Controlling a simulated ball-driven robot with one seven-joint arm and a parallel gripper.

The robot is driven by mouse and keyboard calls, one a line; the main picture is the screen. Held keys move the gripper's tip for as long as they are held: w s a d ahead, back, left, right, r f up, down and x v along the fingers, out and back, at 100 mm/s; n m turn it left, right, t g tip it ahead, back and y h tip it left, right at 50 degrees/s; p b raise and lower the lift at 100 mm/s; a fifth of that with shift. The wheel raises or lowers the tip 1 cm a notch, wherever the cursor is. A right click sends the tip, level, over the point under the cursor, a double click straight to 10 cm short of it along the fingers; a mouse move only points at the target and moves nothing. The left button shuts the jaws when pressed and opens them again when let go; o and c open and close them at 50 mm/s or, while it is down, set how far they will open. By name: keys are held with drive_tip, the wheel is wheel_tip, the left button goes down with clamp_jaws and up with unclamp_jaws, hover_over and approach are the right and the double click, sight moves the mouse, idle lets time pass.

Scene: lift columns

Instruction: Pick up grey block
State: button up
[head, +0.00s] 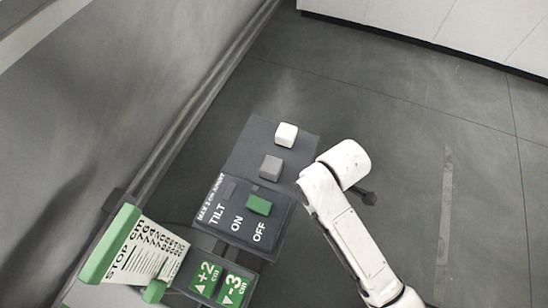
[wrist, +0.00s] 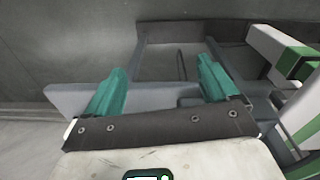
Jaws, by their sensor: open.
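The grey block (head: 270,167) sits on a dark flat plate (head: 245,150) in the head view, between a white block (head: 286,134) and a green block (head: 258,205). My gripper (wrist: 162,66) shows in the wrist view with its two teal fingers wide apart and nothing between them. In the head view my white arm reaches up to the right of the plate, and its end is to the right of the grey block, apart from it. My fingers cannot be made out there. I cannot make out the grey block in the wrist view.
The green block is on a panel marked TILT, ON and OFF (head: 237,224). A green-edged STOP sign (head: 140,251) stands at lower left. A grey wall borders the left; open floor lies right.

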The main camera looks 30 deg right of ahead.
sight(271, 164)
drive_tip(key=w+r+n+p, duration=0.1)
drive_tip(key=w+n, duration=0.1)
drive_tip(key=w+a+r+n+p, duration=0.1)
drive_tip(key=w+r+n, duration=0.1)
drive_tip(key=w+n, duration=0.1)
drive_tip(key=w+a+r+n+p, duration=0.1)
drive_tip(key=w+n, duration=0.1)
drive_tip(key=w, duration=0.1)
drive_tip(key=shift+r+n, duration=0.15)
drive_tip(key=shift+n, duration=0.15)
drive_tip(key=w+a+r+n+p, duration=0.1)
drive_tip(key=w+n, duration=0.1)
drive_tip(key=w+a+r+n+p, duration=0.1)
drive_tip(key=w+r+n, duration=0.1)
drive_tip(key=n, duration=0.1)
drive_tip(key=w+r+n+p, duration=0.1)
drive_tip(key=w+r+n, duration=0.1)
drive_tip(key=w+n, duration=0.1)
drive_tip(key=shift+a+g, duration=0.3)
drive_tip(key=shift+a, duration=0.1)
drive_tip(key=shift+w+n, duration=0.15)
drive_tip(key=shift+n, duration=0.15)
wheel_tip(271, 164, down, 5)
drive_tip(key=shift+a+f, duration=0.1)
drive_tip(key=shift+f, duration=0.05)
drive_tip(key=shift+a+f+p, duration=0.2)
drive_tip(key=shift+f+p, duration=0.35)
drive_tip(key=shift+f, duration=2.15)
clamp_jaws()
drive_tip(key=shift+r, duration=0.1)
